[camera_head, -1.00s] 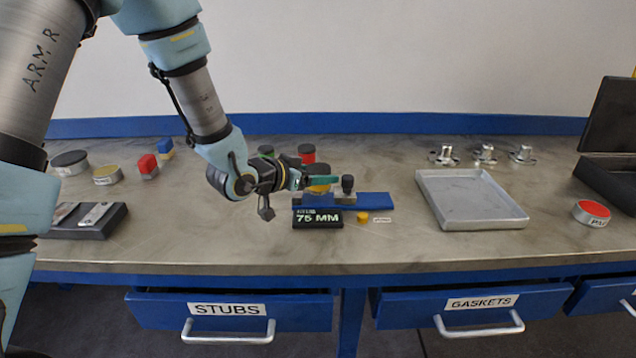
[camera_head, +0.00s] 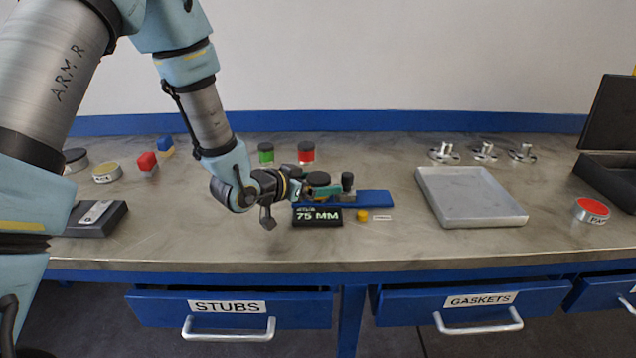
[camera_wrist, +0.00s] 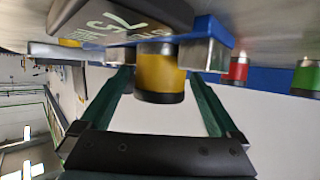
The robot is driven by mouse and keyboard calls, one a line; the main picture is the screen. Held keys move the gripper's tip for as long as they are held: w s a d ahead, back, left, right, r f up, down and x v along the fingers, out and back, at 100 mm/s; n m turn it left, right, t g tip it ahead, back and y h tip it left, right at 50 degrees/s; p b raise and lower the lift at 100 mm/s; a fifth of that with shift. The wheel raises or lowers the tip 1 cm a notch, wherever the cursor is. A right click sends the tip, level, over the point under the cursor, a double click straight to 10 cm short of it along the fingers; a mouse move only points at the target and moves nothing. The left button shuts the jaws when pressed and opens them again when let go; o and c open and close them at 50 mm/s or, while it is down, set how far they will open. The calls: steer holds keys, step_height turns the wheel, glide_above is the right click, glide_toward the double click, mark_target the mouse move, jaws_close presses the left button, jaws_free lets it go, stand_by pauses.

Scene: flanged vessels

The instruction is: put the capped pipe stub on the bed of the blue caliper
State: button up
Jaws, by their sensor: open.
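The capped pipe stub, yellow with a dark cap (camera_head: 318,178), stands upright at the blue caliper (camera_head: 375,199). In the wrist view, the stub (camera_wrist: 158,72) is between the caliper's two grey jaw blocks, against the blue bed (camera_wrist: 222,33). My gripper (camera_head: 322,191) is at the stub. Its green fingers are apart, one on each side of the stub, with visible gaps in the wrist view. In the head view the fingers hide most of the stub's yellow side.
A display reading 75 MM (camera_head: 318,216) stands in front of the caliper, with a small yellow knob (camera_head: 362,215) beside it. Green (camera_head: 266,153) and red (camera_head: 306,152) capped stubs stand behind. A grey tray (camera_head: 470,197) is at the right, a dark block (camera_head: 95,218) at the left.

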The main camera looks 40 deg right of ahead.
steer(key=shift+r, duration=0.25)
steer(key=shift+a, duration=0.3)
steer(key=b+v, duration=0.2)
steer(key=v, duration=0.9)
steer(key=shift+a, duration=0.2)
steer(key=shift+r, duration=0.1)
